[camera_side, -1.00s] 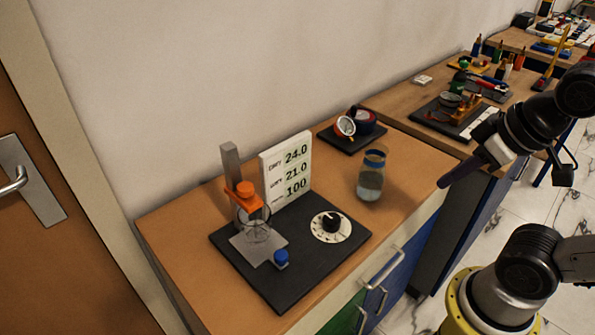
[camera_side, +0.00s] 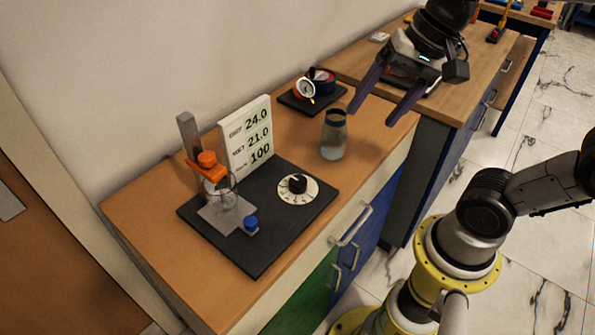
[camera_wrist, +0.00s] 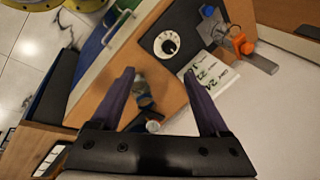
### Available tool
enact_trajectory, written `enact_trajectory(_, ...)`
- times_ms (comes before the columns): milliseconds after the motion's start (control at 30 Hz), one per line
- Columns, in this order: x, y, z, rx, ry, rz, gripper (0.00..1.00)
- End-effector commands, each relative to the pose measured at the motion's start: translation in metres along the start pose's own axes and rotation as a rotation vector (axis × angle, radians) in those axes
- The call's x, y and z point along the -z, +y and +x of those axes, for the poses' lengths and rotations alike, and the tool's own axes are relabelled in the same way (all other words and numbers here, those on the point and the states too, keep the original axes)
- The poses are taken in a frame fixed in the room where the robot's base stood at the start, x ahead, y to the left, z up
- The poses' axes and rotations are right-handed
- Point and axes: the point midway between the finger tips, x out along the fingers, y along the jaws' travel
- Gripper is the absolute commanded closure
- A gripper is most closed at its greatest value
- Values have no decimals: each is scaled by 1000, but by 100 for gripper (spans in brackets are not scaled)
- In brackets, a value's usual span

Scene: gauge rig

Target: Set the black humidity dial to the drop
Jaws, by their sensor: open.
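The black humidity dial (camera_side: 297,184) sits on a round white scale plate on the dark board (camera_side: 262,254). It also shows in the wrist view (camera_wrist: 168,45), beyond my fingers. The marks on its scale are too small to read, so I cannot tell which one is the drop. My gripper (camera_side: 370,110) is open and empty, with two purple fingers. It is above the right part of the bench, up and to the right of the dial and apart from it. In the wrist view the gripper (camera_wrist: 160,80) has the glass jar between its fingers in the picture.
A glass jar (camera_side: 333,140) with liquid stands right of the board. Behind the dial is a white panel (camera_side: 246,135) reading 24.0, 21.0 and 100. An orange clamp stand (camera_side: 204,166) and a blue knob (camera_side: 251,224) share the board. A small gauge (camera_side: 305,88) stands behind the jar.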

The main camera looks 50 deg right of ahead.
Motion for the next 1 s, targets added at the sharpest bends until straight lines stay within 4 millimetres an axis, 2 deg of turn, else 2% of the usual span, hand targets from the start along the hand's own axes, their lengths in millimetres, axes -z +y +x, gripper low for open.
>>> enact_trajectory(100, 24, -32, 22, -54, -123, 319, 21)
enact_trajectory(200, 44, -50, 47, -108, -207, 538, 21)
enact_trajectory(300, 62, -60, 74, -160, -273, 681, 21)
enact_trajectory(433, 79, -59, 103, -209, -320, 749, 21)
enact_trajectory(500, 82, -55, 113, -233, -333, 766, 21)
enact_trajectory(667, 82, -48, 125, -255, -343, 783, 21)
enact_trajectory(867, 71, -45, 148, -257, -343, 780, 21)
enact_trajectory(1000, 60, -42, 174, -258, -343, 779, 21)
